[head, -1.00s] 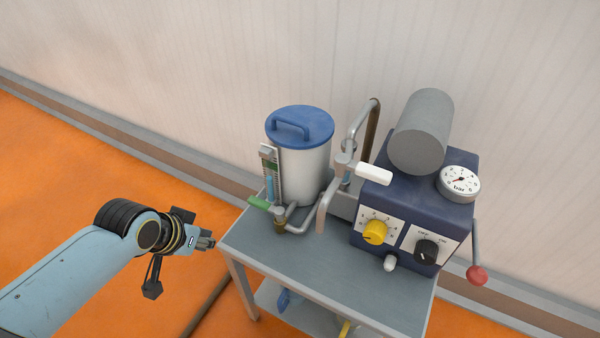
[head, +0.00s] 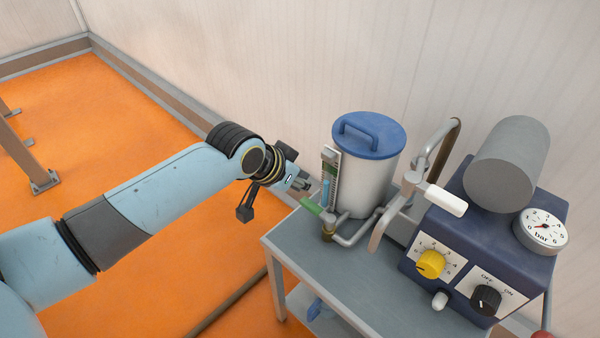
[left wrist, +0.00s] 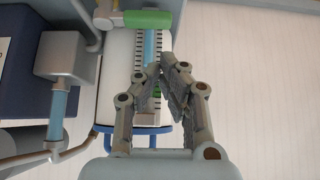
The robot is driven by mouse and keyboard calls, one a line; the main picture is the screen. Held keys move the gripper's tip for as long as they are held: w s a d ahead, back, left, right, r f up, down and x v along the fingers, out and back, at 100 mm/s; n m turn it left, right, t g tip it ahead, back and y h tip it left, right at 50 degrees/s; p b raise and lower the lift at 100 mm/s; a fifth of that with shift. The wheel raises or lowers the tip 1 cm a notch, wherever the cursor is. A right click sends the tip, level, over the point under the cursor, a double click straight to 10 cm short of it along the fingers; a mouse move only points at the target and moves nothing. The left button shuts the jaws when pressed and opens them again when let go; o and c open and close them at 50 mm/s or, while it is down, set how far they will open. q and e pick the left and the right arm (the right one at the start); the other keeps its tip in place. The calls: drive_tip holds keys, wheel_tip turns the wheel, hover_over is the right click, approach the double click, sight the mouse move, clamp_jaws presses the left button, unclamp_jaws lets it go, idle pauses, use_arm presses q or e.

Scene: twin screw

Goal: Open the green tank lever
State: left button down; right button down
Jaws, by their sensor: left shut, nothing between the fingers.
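The green lever (head: 311,206) sits on a brass valve at the lower front of the white tank (head: 366,180) with a blue lid (head: 368,135). In the left wrist view the green lever (left wrist: 147,19) lies sideways near the top, beyond my fingertips. My left gripper (head: 304,184) is just left of the tank and close to the lever, apart from it as far as I can tell. In the left wrist view my left gripper (left wrist: 166,62) is shut and empty, its fingertips together in front of the level gauge (left wrist: 153,42). My right gripper is out of view.
The tank stands on a grey cart (head: 330,270). To its right are bent pipes, a white lever (head: 446,201) and a blue pump box (head: 470,243) with a yellow knob (head: 430,262), a black knob (head: 487,298) and a gauge (head: 540,230).

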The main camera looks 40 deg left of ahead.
sight(318, 213)
use_arm(q)
drive_tip(key=b+x, duration=0.1)
drive_tip(key=x, duration=0.6)
drive_tip(key=shift+b, duration=0.4)
drive_tip(key=shift+s, duration=0.1)
